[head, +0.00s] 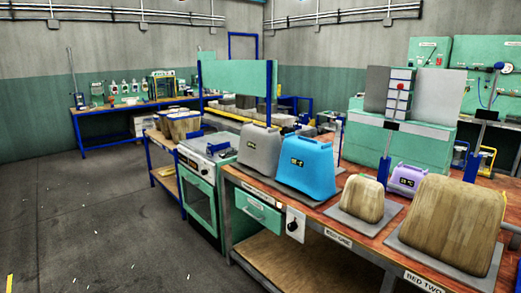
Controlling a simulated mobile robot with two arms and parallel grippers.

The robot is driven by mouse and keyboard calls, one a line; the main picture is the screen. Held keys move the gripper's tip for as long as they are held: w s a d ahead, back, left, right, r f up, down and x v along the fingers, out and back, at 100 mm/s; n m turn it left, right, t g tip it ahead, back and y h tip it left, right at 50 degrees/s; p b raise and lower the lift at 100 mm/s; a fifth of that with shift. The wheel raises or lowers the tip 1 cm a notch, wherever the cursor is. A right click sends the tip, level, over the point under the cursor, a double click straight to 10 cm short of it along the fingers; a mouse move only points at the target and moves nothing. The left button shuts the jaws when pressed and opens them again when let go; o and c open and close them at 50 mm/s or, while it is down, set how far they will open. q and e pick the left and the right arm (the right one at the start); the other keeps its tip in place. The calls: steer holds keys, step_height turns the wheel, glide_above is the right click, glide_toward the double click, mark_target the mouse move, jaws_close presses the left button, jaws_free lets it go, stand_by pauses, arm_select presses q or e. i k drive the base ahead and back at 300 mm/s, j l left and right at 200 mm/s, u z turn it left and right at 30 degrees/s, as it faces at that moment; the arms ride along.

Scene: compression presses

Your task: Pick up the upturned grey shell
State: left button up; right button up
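The grey shell (259,152) stands on the red-brown bench top, towards the bench's left end. It is upturned, with its narrow end up and a ridge along the top. A small dark and yellow label is on its front. A blue shell (308,167) stands close on its right, in the same pose, and covers part of the grey shell's right side. Neither of my grippers is in view.
Wooden forms (361,199) (446,217) sit on grey plates along the bench front. A small purple shell (407,180) stands behind them. Blue lever posts (470,166) rise there. A green oven (203,198) adjoins the bench's left. The floor (90,220) at left is clear.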

mark_target(259, 147)
steer(key=i+j+u, duration=0.35)
steer(key=i, duration=0.2)
steer(key=i+u, duration=0.4)
steer(key=i, duration=0.15)
steer(key=i+j, duration=0.1)
steer(key=i, duration=0.6)
steer(key=i+j+z, duration=0.1)
steer(key=i, duration=0.65)
steer(key=i+z, duration=0.25)
steer(key=z, duration=0.2)
steer(key=i+j+z, duration=0.2)
steer(key=z, duration=0.2)
steer(key=i+j+z, duration=0.2)
steer(key=z, duration=0.25)
steer(key=i+j+z, duration=0.15)
steer(key=j+z, duration=0.3)
steer(key=l, duration=0.15)
